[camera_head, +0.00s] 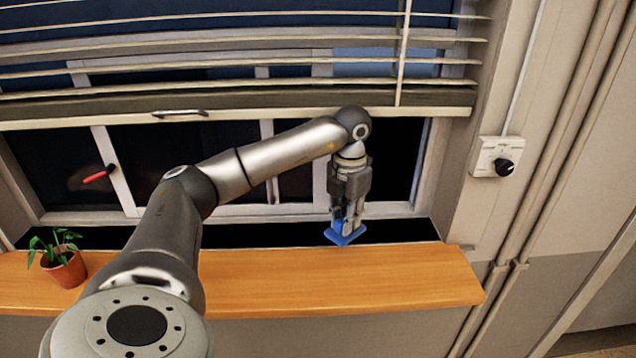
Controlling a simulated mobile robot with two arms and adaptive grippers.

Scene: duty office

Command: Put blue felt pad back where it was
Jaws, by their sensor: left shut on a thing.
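The blue felt pad (344,237) shows at the lower end of my left gripper (346,226). My left arm comes in from the left and the gripper points down, shut on the pad. The pad is over the back edge of the wooden sill, towards its right part. I cannot tell whether it touches the sill or hangs just above it. The gripper fingers hide part of the pad. My right gripper is not in view.
A potted plant (63,266) stands at the left end of the wooden sill (400,279). The sill's right part is bare. A window with lowered blinds (250,98) is behind. A white wall control (497,157) with a black knob is at the right.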

